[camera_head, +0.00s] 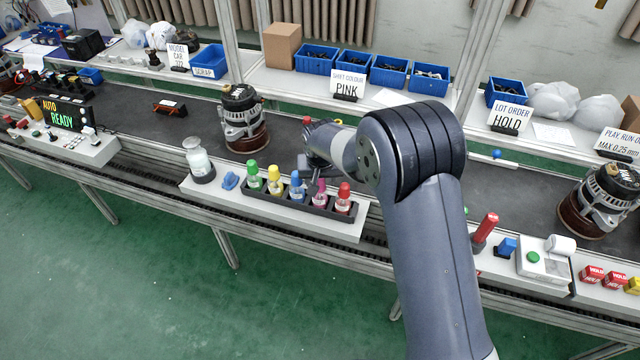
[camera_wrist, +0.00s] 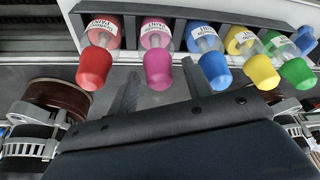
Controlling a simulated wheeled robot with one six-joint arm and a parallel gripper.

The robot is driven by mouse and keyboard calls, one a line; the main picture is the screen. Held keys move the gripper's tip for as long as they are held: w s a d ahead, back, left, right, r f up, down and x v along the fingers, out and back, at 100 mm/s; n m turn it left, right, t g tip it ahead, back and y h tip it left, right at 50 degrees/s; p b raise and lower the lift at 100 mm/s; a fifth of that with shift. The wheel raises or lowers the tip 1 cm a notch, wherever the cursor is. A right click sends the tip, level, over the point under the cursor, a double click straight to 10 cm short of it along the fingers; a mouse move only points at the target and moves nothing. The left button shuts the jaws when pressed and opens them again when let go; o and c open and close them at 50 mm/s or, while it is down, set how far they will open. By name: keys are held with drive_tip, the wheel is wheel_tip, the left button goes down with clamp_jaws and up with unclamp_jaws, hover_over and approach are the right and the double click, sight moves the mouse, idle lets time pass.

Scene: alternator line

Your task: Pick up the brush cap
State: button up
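Several small bottles with coloured brush caps stand in a black rack (camera_head: 286,203): green cap (camera_head: 253,166), yellow cap (camera_head: 273,171), blue cap (camera_head: 296,177), pink cap (camera_head: 320,185) and red cap (camera_head: 345,189). In the wrist view the row appears reversed, with the red cap (camera_wrist: 95,68) at left and the pink cap (camera_wrist: 158,70) beside it. My gripper (camera_wrist: 159,75) is open and empty. Its fingers appear on either side of the pink cap, pointing toward the rack; their depth relative to it is unclear. In the head view, my forearm partly hides my gripper (camera_head: 308,164).
A sign (camera_head: 347,84) reads "SHIFT COLOUR PINK". A clear jar (camera_head: 199,162) and a small blue item (camera_head: 229,181) stand left of the rack. An alternator (camera_head: 243,120) stands on the dark belt behind; another (camera_head: 600,200) is at right.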

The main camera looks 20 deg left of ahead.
drive_tip(key=c, duration=0.9)
wheel_tip(320, 180, up, 10)
drive_tip(key=shift+r+b, duration=0.1)
drive_tip(key=shift+b, duration=0.9)
drive_tip(key=o, duration=0.3)
drive_tip(key=shift+c, duration=0.9)
